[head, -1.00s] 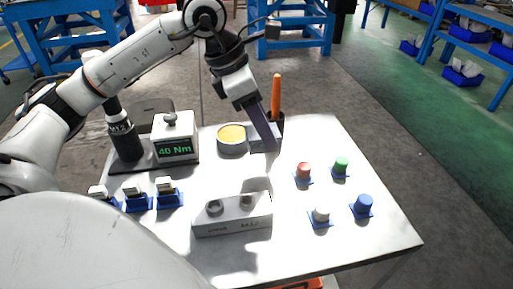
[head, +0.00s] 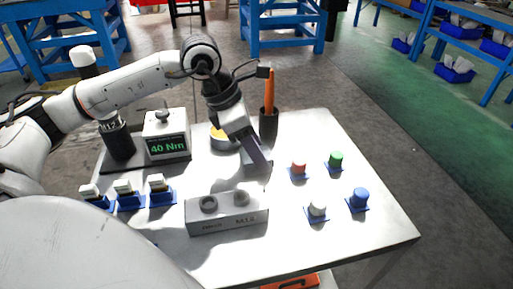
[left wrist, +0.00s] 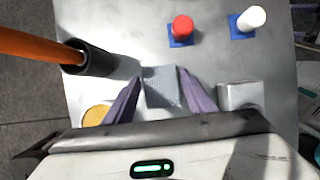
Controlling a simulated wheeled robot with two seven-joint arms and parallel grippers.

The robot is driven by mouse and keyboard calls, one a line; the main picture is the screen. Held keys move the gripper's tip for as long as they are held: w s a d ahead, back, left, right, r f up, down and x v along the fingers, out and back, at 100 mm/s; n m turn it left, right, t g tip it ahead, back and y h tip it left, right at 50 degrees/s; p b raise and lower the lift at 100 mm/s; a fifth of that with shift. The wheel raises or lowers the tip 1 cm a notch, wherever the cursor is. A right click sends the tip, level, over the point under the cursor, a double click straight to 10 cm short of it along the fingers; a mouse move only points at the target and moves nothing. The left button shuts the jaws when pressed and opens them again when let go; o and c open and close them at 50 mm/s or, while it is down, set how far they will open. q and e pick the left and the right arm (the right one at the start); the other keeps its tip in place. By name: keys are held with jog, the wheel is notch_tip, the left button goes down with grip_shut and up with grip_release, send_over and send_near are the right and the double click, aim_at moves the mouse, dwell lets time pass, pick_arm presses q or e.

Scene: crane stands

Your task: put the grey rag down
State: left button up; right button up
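The grey rag (left wrist: 162,88) is a small square pad between the two purple fingers of my left gripper (left wrist: 162,77) in the left wrist view. Its sides meet both fingertips, so the gripper looks shut on it. In the head view my left gripper (head: 262,168) points down over the middle of the table (head: 345,240), with the rag (head: 254,184) partly hidden at its tips. The rag is low, just behind the grey two-hole block; I cannot tell whether it touches the table. My right gripper is not in view.
The grey block (head: 227,215) stands close in front. The yellow-topped tin (head: 222,140) and the black cup (head: 268,127) with an orange handle are behind. Red (head: 298,168), green (head: 335,159), white (head: 317,209) and blue (head: 359,197) knobs stand right. The front right tabletop is clear.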

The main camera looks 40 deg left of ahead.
pick_arm(q)
jog(key=shift+o, duration=1.3)
jog(key=shift+r, duration=0.2)
jog(key=p+v, duration=0.1)
jog(key=v, duration=1.1)
